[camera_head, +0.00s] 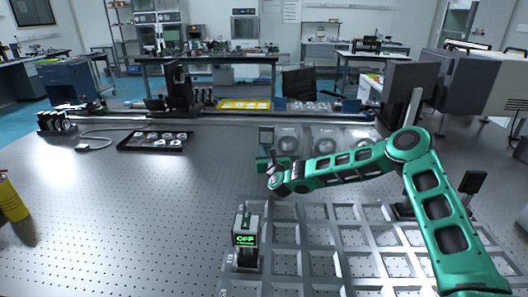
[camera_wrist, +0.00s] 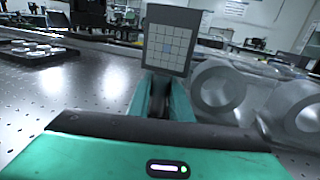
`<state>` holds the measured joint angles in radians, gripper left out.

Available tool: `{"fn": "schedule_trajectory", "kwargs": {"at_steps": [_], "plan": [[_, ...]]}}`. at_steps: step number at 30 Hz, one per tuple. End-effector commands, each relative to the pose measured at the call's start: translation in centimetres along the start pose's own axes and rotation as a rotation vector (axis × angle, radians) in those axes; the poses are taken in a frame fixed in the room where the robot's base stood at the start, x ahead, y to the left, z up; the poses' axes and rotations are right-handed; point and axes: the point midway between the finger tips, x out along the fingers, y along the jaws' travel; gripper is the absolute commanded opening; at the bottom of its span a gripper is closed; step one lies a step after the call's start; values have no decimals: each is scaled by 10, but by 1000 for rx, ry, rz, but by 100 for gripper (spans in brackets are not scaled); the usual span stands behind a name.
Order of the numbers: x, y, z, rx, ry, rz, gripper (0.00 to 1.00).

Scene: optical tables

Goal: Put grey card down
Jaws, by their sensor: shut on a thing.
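The grey card (camera_wrist: 170,40) stands upright in the wrist view, its face showing a pale square grid with a bluish centre cell. My gripper (camera_wrist: 165,85) is shut on the card's lower end and holds it in front of the wrist camera. In the head view my gripper (camera_head: 268,170) is at the end of the green arm, above the optical table (camera_head: 130,215), left of a holder with round clear parts.
A black tray (camera_head: 156,141) of round parts lies at the back left. A yellow cylinder (camera_head: 12,200) stands at the left edge. The table's left middle is clear.

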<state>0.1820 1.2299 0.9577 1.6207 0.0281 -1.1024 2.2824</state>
Motion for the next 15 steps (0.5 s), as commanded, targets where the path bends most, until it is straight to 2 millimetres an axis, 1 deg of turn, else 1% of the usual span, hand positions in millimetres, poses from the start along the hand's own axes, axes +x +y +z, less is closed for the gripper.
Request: {"fn": "schedule_trajectory", "kwargs": {"at_steps": [4, 5, 6, 15], "plan": [[0, 0, -1, 1, -1, -1, 0], [0, 0, -2, 0, 1, -1, 21], [0, 0, -2, 0, 0, 0, 26], [0, 0, -1, 0, 0, 0, 26]]}}
